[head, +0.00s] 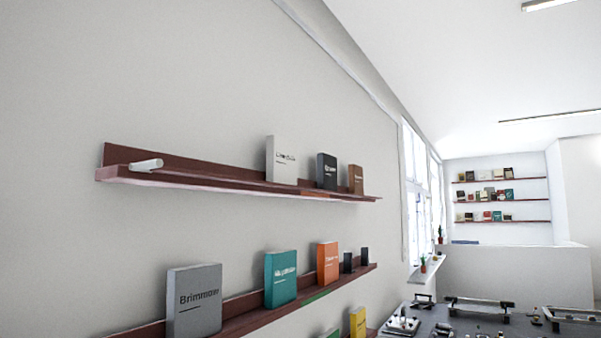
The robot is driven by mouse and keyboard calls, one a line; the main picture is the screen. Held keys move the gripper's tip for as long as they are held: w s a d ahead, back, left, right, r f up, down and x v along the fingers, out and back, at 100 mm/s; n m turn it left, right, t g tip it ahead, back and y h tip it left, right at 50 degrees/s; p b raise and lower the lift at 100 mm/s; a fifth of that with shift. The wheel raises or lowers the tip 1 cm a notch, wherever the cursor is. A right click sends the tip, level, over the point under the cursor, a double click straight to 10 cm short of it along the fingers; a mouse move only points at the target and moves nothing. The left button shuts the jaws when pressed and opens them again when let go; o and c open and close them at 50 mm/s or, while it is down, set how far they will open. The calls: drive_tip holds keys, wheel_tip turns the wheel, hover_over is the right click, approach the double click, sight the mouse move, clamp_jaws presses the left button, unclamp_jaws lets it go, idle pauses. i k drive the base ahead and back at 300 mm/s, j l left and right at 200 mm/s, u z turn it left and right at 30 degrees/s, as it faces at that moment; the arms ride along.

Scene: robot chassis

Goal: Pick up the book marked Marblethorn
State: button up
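No book in view carries a label I can clearly read as Marblethorn. On the lower shelf stand a grey book (194,301) reading roughly "Brimmow", a teal book (280,278) and an orange book (327,263) with labels too small to read for sure. On the upper shelf stand a white book (282,160), a black book (327,171) and a brown book (355,179), also with unclear labels. A yellow book (357,322) shows partly at the bottom edge. My gripper is not in view.
The upper shelf (230,178) and lower shelf (243,322) are dark red ledges on a grey wall. A white cylinder (146,165) lies at the upper shelf's left end. Two small dark objects stand right of the orange book. Farther shelves with books (500,181) hang at the back.

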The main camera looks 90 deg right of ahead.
sight(356, 172)
drive_tip(key=k+l+z, duration=0.15)
drive_tip(key=z, duration=0.3)
drive_tip(key=k+l+z, duration=0.3)
drive_tip(key=z, duration=0.2)
drive_tip(key=k+l+z, duration=0.25)
drive_tip(key=z, duration=0.2)
drive_tip(key=k+l+z, duration=0.1)
drive_tip(key=l+z, duration=0.35)
drive_tip(key=k+l+z, duration=0.1)
drive_tip(key=l, duration=0.7)
drive_tip(key=k+l+z, duration=0.1)
drive_tip(key=l, duration=0.65)
drive_tip(key=k+l, duration=0.15)
drive_tip(key=l, duration=0.65)
drive_tip(key=z, duration=0.05)
